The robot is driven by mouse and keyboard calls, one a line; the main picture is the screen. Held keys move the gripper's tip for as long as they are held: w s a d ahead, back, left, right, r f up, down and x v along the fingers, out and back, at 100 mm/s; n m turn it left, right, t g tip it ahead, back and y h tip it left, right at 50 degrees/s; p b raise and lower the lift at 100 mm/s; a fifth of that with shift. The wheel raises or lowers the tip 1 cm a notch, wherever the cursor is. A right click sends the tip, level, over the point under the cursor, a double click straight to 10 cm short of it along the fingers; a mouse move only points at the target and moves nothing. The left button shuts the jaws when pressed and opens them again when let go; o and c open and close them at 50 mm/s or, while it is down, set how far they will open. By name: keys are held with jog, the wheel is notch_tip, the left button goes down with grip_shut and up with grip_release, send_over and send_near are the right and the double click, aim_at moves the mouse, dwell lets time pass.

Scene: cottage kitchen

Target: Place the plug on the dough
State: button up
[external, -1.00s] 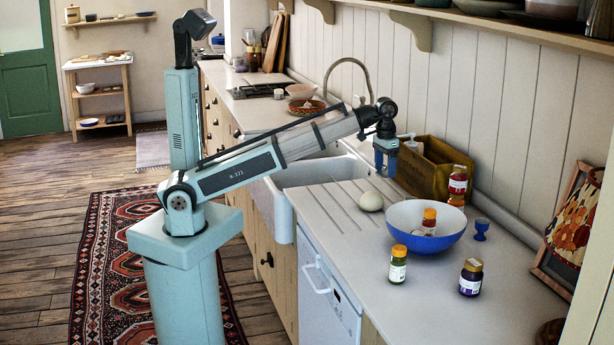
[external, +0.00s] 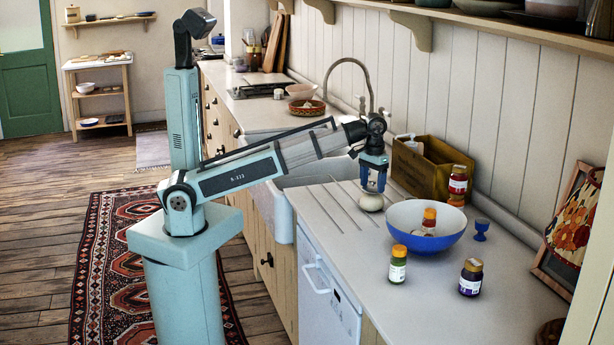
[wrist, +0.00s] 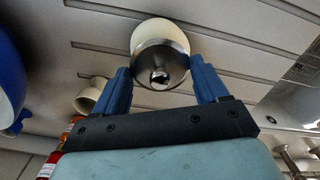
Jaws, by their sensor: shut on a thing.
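The dough (external: 371,203) is a pale round ball on the grooved drainboard of the counter. My gripper (external: 374,188) is directly over it, pointing down, with its blue fingertips close to its top. In the wrist view, my gripper (wrist: 161,77) is shut on the plug (wrist: 160,62), a round shiny metal piece with a dark centre. The plug overlaps the dough (wrist: 150,32) there, with part of the pale ball showing beyond it. I cannot tell whether the plug touches the dough. In the external view the plug is too small to make out.
A blue bowl (external: 403,238) holding a bottle stands right of the dough. Two bottles (external: 397,264) (external: 471,278) and a blue egg cup (external: 481,230) are near it. A wooden crate (external: 426,170) stands behind, by the wall. The sink (external: 283,190) is to the left.

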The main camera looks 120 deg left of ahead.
aim_at(373, 181)
jog(key=shift+f, duration=0.2)
jog(key=shift+f, duration=0.1)
jog(key=o, duration=1.1)
jog(key=shift+c, duration=0.2)
jog(key=shift+r, duration=3.85)
